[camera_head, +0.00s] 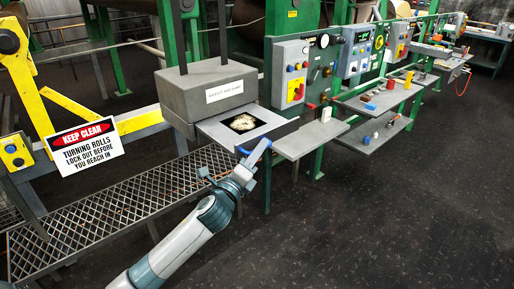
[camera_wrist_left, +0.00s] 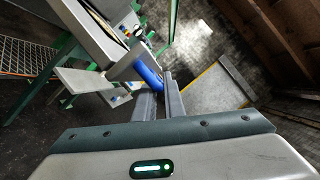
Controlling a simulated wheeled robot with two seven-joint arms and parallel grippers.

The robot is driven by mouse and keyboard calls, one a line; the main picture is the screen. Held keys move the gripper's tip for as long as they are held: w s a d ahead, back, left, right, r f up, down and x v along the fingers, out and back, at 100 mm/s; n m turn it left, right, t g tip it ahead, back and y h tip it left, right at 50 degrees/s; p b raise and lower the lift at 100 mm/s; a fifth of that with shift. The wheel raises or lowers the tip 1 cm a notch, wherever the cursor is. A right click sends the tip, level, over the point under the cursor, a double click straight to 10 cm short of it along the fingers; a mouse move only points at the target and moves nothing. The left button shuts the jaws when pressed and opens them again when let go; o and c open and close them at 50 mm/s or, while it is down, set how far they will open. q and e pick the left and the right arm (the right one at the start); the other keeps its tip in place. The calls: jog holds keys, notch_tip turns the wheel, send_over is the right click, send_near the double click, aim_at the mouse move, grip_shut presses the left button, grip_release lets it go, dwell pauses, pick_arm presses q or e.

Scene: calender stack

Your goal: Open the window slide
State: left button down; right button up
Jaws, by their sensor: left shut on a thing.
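The window slide (camera_head: 216,129) is a flat grey plate at the front of a grey box (camera_head: 209,92) with a white label, in the middle of the head view. A dark square window (camera_head: 262,119) in the plate shows a pale, bright patch. A blue handle (camera_head: 259,150) is at the plate's front edge, and the handle also shows in the left wrist view (camera_wrist_left: 147,74). My left gripper (camera_head: 246,167) reaches up from below and is shut on the blue handle; its fingers (camera_wrist_left: 159,98) partly hide the handle's lower end. My right gripper is out of view.
A grey side shelf (camera_head: 311,139) stands just right of the slide. Control boxes (camera_head: 293,73) and small items on shelves (camera_head: 381,98) lie farther right. The right foreground floor is clear.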

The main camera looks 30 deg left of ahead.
pick_arm(q)
jog(key=shift+r, duration=0.2)
jog(key=c, duration=2.1)
grip_release()
jog(key=shift+d, duration=0.1)
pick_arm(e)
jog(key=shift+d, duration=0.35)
pick_arm(q)
jog(key=shift+s+f, duration=0.1)
jog(key=shift+f, duration=0.05)
